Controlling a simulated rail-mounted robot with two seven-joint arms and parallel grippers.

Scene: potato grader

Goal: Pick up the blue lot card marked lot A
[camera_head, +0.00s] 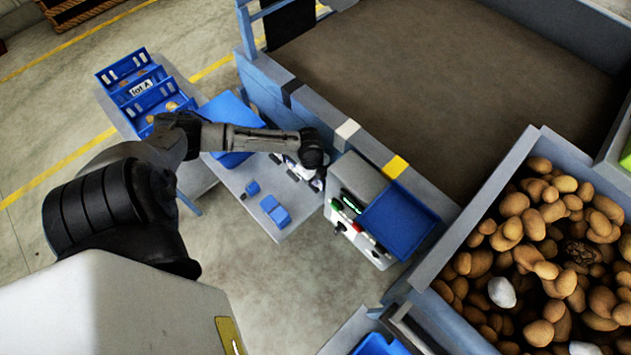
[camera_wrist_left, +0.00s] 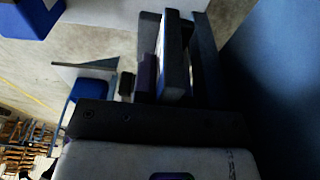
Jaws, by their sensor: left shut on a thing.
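My left gripper (camera_head: 314,178) is low over the right edge of the grey table, beside the grey machine with a blue pan. In the left wrist view, my left gripper (camera_wrist_left: 178,55) is shut on a thin, edge-on thing, the blue lot card (camera_wrist_left: 161,45), with a pale and blue edge showing. Its face and lot mark cannot be read. In the head view my arm and gripper mostly hide it. My right gripper is not in view.
Several small blue blocks (camera_head: 270,203) lie on the grey table (camera_head: 290,232). A blue crate labelled lot A (camera_head: 155,100) stands at the far left. The grey machine (camera_head: 358,180) with a blue pan (camera_head: 400,220) stands right of my gripper. A potato bin (camera_head: 455,247) is at right.

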